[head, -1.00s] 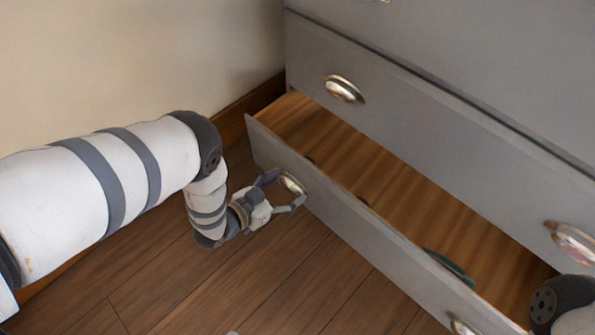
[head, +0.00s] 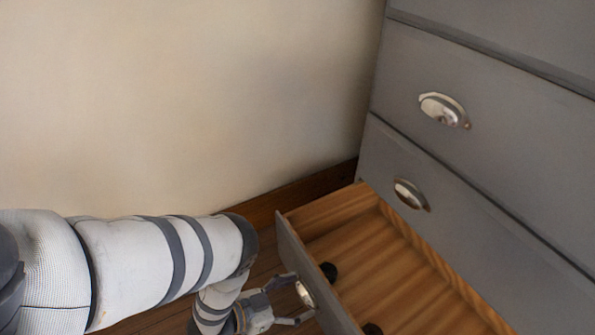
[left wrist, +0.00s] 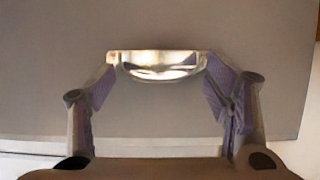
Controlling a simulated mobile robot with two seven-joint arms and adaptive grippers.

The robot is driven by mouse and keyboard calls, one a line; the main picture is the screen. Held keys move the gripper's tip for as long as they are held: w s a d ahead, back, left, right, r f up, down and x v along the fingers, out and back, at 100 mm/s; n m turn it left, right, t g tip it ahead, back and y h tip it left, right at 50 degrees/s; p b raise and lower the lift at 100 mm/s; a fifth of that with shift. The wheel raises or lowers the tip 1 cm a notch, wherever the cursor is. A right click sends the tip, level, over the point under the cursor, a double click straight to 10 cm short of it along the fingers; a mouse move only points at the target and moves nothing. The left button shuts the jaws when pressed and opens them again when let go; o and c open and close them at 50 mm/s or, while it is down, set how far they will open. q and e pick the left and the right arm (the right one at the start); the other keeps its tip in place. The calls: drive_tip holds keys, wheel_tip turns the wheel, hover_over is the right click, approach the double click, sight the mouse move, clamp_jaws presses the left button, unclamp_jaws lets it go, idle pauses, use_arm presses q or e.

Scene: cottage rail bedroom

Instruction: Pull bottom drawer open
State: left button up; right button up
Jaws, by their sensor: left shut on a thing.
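The bottom drawer (head: 335,308) of the grey dresser stands pulled well out, showing its wooden inside. Its left metal cup handle (head: 305,294) is on the grey front. My left gripper (head: 291,303) is at this handle, with a finger on each side. In the left wrist view the handle (left wrist: 158,65) sits between the two fingers, which are shut on its ends. My right gripper is not in the head view.
Dark round things (head: 329,271) lie inside the drawer, one near its left front and another lower down. The closed drawers above have metal cup handles (head: 444,109). A beige wall (head: 190,100) with a wooden baseboard (head: 300,197) is at the left. Little floor shows.

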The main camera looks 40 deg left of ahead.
use_arm(q)
drive_tip(key=shift+s+f, duration=0.1)
drive_tip(key=o, duration=1.5)
drive_tip(key=shift+c, duration=0.2)
drive_tip(key=v, duration=1.2)
